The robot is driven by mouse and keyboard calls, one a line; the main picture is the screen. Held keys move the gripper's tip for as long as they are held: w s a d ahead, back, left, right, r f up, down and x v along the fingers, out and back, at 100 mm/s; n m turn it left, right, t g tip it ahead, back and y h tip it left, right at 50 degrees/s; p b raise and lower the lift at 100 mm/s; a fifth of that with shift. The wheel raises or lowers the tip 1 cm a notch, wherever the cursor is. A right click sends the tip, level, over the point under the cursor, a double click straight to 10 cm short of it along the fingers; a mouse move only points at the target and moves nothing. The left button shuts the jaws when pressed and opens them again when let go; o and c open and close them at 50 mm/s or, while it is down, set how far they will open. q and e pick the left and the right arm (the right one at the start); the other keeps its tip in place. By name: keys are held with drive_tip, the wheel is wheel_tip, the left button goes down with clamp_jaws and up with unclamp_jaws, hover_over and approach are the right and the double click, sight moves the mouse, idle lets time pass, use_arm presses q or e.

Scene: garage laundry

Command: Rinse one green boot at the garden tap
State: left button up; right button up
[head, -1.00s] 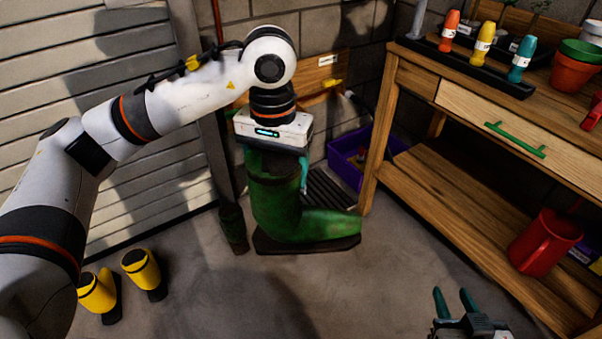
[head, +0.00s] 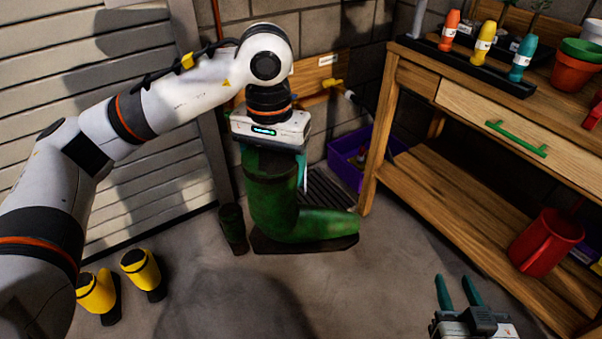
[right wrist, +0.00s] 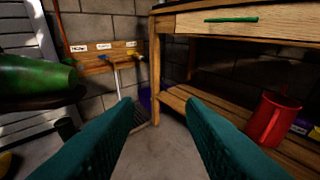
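A green boot (head: 310,224) with a dark sole hangs upright under my left gripper (head: 272,150), toe to the right. The gripper's teal fingers are at the top of the shaft, one showing at its right side; the rest is hidden. In the right wrist view the boot (right wrist: 38,80) appears at the left, seemingly clear of the floor. A yellow tap (head: 333,84) is on a labelled wooden board behind the arm; the wrist view shows the yellow tap (right wrist: 128,57) and a blue one (right wrist: 103,58). My right gripper (head: 458,280) is open and empty.
A dark grate (head: 328,190) lies on the floor behind the boot, beside a purple crate (head: 345,172). A dark green upright item (head: 232,226) stands left of the boot. Yellow boots (head: 140,268) stand at lower left. A wooden bench (head: 440,190) with a red jug (head: 545,243) fills the right.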

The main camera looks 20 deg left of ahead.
sight(261, 202)
use_arm(q)
drive_tip(key=shift+w+d, duration=0.1)
drive_tip(key=shift+d, duration=0.25)
use_arm(e)
drive_tip(key=shift+r, duration=0.15)
use_arm(q)
drive_tip(key=shift+a, duration=0.2)
use_arm(e)
drive_tip(key=shift+w, duration=0.1)
use_arm(q)
drive_tip(key=shift+a, duration=0.25)
drive_tip(key=shift+a+b, duration=0.15)
drive_tip(key=shift+b, duration=0.15)
use_arm(e)
drive_tip(key=shift+w+a+r+t+y, duration=0.15)
drive_tip(key=shift+r+t, duration=0.3)
drive_tip(key=shift+r, duration=0.1)
drive_tip(key=shift+w+a+r+t+y, duration=0.1)
drive_tip(key=shift+a+r+t+y, duration=0.05)
drive_tip(key=shift+r+t, duration=0.35)
use_arm(q)
drive_tip(key=shift+s, duration=0.25)
